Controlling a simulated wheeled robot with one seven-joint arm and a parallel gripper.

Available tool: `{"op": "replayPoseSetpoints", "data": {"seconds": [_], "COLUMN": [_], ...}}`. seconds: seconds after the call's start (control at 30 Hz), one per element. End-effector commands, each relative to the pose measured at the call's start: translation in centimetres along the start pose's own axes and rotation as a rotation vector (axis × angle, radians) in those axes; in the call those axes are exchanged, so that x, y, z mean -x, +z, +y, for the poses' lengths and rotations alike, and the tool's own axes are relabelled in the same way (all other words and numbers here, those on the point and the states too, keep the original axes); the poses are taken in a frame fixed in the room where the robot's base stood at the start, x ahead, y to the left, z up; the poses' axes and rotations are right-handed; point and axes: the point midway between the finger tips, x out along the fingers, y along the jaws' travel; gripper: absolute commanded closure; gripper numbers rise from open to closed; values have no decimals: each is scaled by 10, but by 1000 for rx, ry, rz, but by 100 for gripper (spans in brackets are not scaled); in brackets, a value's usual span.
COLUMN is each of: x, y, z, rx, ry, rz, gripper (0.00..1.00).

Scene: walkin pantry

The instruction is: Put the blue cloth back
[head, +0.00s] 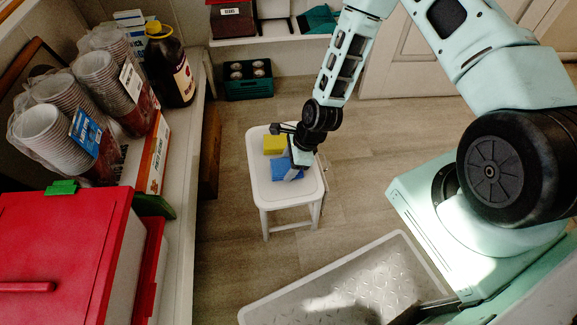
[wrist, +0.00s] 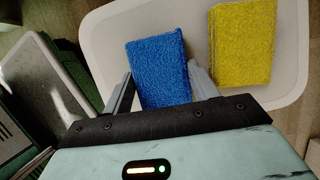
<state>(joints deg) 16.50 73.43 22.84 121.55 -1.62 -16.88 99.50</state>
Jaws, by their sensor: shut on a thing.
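The blue cloth (head: 285,169) is on the seat of the white stool (head: 261,187), in the middle of the head view. It shows as a thick blue rectangle (wrist: 159,70) in the wrist view. My gripper (wrist: 160,88) is shut on it, with one finger along each side. In the head view my gripper (head: 299,158) comes down over the stool and hides part of the cloth. The yellow cloth (head: 274,145) lies beside the blue one on the seat, apart from it, and also shows in the wrist view (wrist: 242,43).
A grey textured tray (head: 345,292) is at the front, right of the red cooler (head: 60,245). A shelf at left holds stacked cups (head: 100,75) and a dark bottle (head: 168,66). A green crate (head: 248,82) stands behind the stool. The floor around the stool is clear.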

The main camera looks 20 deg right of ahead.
Motion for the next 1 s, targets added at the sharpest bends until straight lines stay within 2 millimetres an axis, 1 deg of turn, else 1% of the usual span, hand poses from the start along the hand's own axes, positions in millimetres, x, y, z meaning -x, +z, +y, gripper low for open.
{"op": "replayPoseSetpoints", "data": {"seconds": [0.03, 0.27, 0.37, 0.4, 0.43, 0.47, 0.77, 0.87, 0.97, 1.0], "x": [-5, -4, -6, -6, -5, -5, -3, 6, 24, 32], "y": [-2, -2, -3, -2, -2, -2, -1, -1, 0, 0], "z": [0, 0, 0, 0, 0, 0, 0, -1, -1, -1], "rx": [1, 1, 0, 1, 1, 1, 2, 0, -1, -2], "ry": [0, 0, 0, -1, -1, -1, 0, -1, -3, -2], "rz": [0, 0, 0, 0, 0, 0, 0, 0, 0, 0], "gripper": [63, 63, 63, 30, 22, 20, 20, 20, 20, 20]}}
